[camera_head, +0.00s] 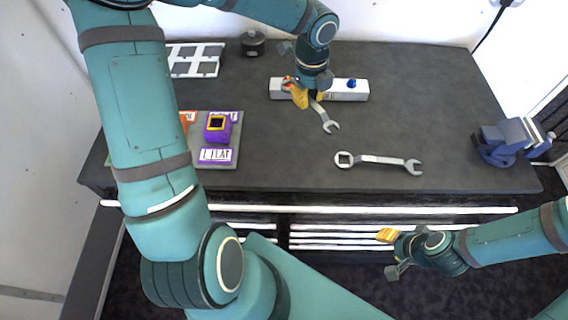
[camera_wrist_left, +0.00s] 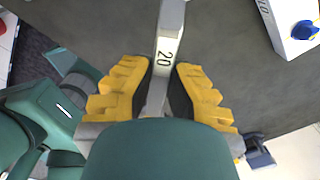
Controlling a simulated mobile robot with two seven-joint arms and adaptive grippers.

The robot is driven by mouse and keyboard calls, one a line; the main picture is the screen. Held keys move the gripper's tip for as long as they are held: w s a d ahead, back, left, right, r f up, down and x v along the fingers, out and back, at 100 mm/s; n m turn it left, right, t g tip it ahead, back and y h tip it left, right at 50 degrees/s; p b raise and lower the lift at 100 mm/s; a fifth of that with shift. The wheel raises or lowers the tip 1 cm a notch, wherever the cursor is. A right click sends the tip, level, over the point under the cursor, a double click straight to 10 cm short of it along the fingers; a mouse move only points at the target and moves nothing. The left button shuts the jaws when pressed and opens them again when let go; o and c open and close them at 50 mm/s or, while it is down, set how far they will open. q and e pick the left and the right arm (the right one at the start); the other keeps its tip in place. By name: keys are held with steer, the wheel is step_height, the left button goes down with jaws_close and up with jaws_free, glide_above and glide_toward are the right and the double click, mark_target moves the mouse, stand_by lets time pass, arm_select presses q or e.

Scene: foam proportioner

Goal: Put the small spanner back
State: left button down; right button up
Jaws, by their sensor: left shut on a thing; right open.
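My left gripper (camera_head: 309,98) is shut on a grey spanner (camera_head: 325,119) above the worktop. The spanner's open jaw sticks out toward the lower right in the head view; its other end is hidden by the gripper. In the left wrist view its handle (camera_wrist_left: 168,50), marked 20, lies between the yellow fingers (camera_wrist_left: 160,90). A second spanner (camera_head: 385,160) lies flat on the worktop nearer the front, with a ring end at left and an open jaw at right. My right gripper (camera_head: 386,236) is open and empty, in front of the worktop.
A pale block with a blue knob (camera_head: 351,84) stands just behind my left gripper; it also shows in the wrist view (camera_wrist_left: 295,30). A blue vise (camera_head: 508,141) is at right. A grey board (camera_head: 228,160) holds a purple block (camera_head: 221,127). A white rack (camera_head: 195,60) lies at back left.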

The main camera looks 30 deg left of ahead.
mark_target(284, 161)
arm_select(q)
steer(key=s+f+n+b, duration=0.2)
steer(key=s+n+b, duration=0.1)
steer(key=s+n, duration=0.7)
steer(key=shift+n, duration=0.4)
steer(key=f+b, duration=0.1)
steer(key=f, duration=0.4)
steer(key=f+b, duration=0.2)
steer(key=f, duration=0.3)
steer(key=shift+s+a, duration=0.15)
steer(key=shift+a, duration=0.05)
steer(key=shift+f+b, duration=0.1)
steer(key=shift+b, duration=0.2)
steer(key=shift+f, duration=0.15)
steer(key=c, duration=1.1)
jaws_free()
steer(key=shift+c, duration=0.2)
